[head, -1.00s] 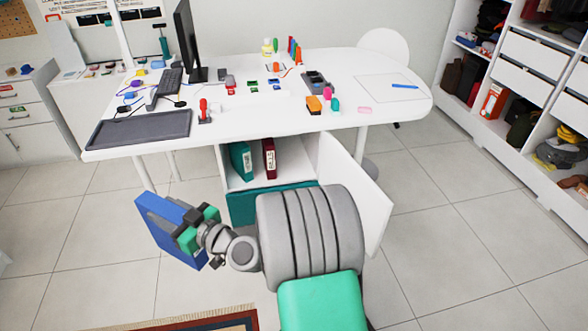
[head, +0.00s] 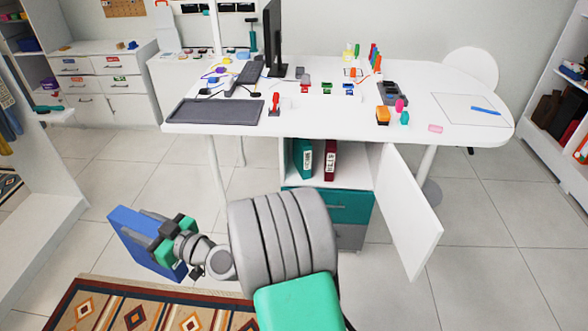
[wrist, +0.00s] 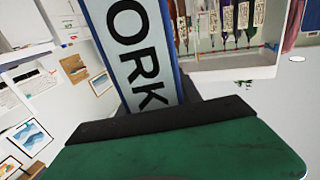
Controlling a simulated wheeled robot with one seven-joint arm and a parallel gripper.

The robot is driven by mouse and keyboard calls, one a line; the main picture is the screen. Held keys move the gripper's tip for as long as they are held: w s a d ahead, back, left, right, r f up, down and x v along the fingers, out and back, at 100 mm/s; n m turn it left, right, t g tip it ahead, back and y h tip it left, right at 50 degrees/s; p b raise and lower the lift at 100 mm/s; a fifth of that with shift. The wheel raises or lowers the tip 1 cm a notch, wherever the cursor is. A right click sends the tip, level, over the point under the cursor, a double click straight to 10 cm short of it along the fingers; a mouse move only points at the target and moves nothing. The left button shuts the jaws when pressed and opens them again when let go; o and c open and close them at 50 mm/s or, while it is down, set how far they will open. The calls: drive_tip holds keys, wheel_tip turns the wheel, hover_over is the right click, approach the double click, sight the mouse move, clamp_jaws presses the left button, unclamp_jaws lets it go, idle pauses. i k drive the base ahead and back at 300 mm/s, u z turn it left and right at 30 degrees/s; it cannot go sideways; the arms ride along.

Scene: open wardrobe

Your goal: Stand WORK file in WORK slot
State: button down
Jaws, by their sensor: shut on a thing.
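The WORK file is a blue binder (head: 143,240) held out to the left of my arm in the head view. My gripper (head: 172,240) is shut on it. In the wrist view the file's spine (wrist: 138,50) shows a pale label with dark letters reading "ORK"; its first letter is out of frame. The open compartment under the desk holds a teal file (head: 303,158) and a dark red file (head: 330,160), both upright. Free room shows to the right of the red file. I cannot make out a slot marked WORK. The held file is apart from the compartment.
The cabinet door (head: 405,212) stands open to the right of the compartment. A teal drawer front (head: 345,206) is below it. The white desk top (head: 440,110) overhangs it. A patterned rug (head: 120,305) lies at the lower left; tiled floor is clear between.

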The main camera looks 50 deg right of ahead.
sight(356, 180)
drive_tip(key=i, duration=0.85)
drive_tip(key=z, duration=2.05)
